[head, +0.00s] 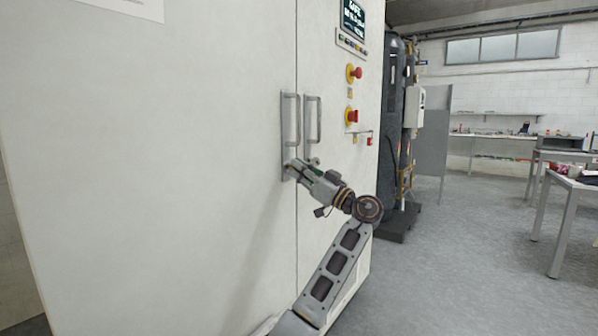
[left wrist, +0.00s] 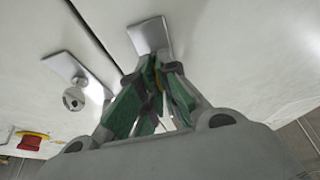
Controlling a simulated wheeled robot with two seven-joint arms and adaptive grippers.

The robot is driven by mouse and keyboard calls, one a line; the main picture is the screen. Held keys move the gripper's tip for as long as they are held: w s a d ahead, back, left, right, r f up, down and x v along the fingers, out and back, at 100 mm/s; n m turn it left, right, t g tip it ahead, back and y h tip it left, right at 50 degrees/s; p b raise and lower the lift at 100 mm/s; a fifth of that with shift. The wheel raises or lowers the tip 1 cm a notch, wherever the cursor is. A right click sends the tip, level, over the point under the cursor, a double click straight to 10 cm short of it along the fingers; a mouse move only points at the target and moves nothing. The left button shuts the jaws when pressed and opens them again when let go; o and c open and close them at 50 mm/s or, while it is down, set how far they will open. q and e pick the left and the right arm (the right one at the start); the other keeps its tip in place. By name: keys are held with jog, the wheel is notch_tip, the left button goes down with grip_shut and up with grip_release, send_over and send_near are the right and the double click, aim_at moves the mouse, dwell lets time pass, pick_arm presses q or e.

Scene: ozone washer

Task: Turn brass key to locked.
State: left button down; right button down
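My left gripper (head: 291,168) is at the lower plate of the left door handle (head: 290,120) on the white cabinet. In the left wrist view its green-padded fingers (left wrist: 157,66) come together just in front of that metal plate (left wrist: 150,35). A thin brass-coloured sliver, seemingly the brass key (left wrist: 159,74), shows between the fingers. The fingers hide most of it, so its turn angle cannot be read. A round lock cylinder (left wrist: 73,98) sits on the neighbouring handle's plate and also shows in the head view (head: 316,161). My right gripper is not in view.
Red emergency and selector knobs (head: 353,73) are on the cabinet's right part, below a small display (head: 354,18). The right door handle (head: 312,118) is close beside my gripper. A dark tank (head: 396,130) stands behind the cabinet. The floor at right is clear up to the tables.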

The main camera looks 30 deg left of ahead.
pick_arm(q)
jog(key=shift+f, duration=0.1)
jog(key=c, duration=1.7)
grip_release()
jog(key=shift+o, duration=0.2)
jog(key=shift+d, duration=0.1)
jog(key=v, duration=1.1)
jog(key=shift+d, duration=0.4)
jog(key=shift+f, duration=0.15)
